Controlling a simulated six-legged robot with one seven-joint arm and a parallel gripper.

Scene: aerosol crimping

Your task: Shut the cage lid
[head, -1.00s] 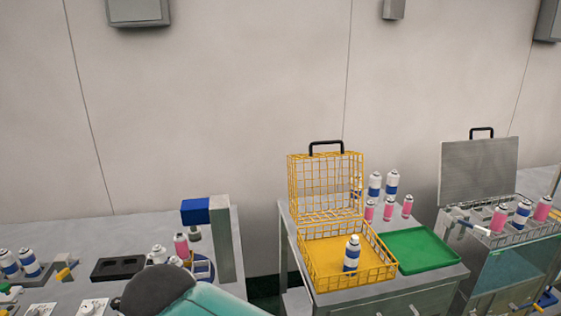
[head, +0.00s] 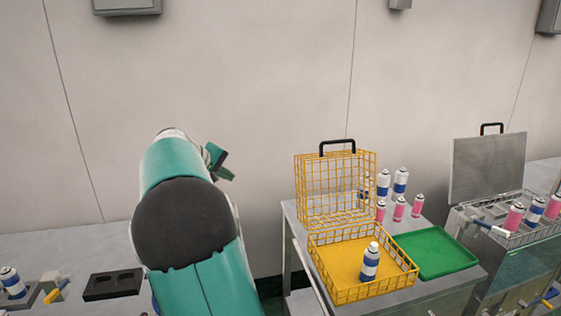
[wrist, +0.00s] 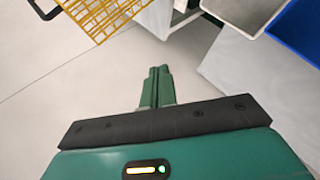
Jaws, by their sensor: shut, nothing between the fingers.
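The yellow wire cage (head: 352,285) stands on a grey bench with its wire lid (head: 325,190) raised upright at the back. The lid has a black handle (head: 338,146) on top. One blue and white can (head: 370,262) stands inside the cage. In the wrist view, part of the yellow wire lid (wrist: 100,15) and its black handle (wrist: 43,8) show at the top left. My gripper (wrist: 160,72) is shut and empty, apart from the lid. In the head view my arm hides most of the gripper, left of the cage.
A green tray (head: 435,253) lies right of the cage, with several cans behind it. A second basket with a raised grey lid (head: 487,168) stands further right. A black two-hole block (head: 112,284) lies on the left bench. The wrist view shows a blue bin (wrist: 298,30) at the top right.

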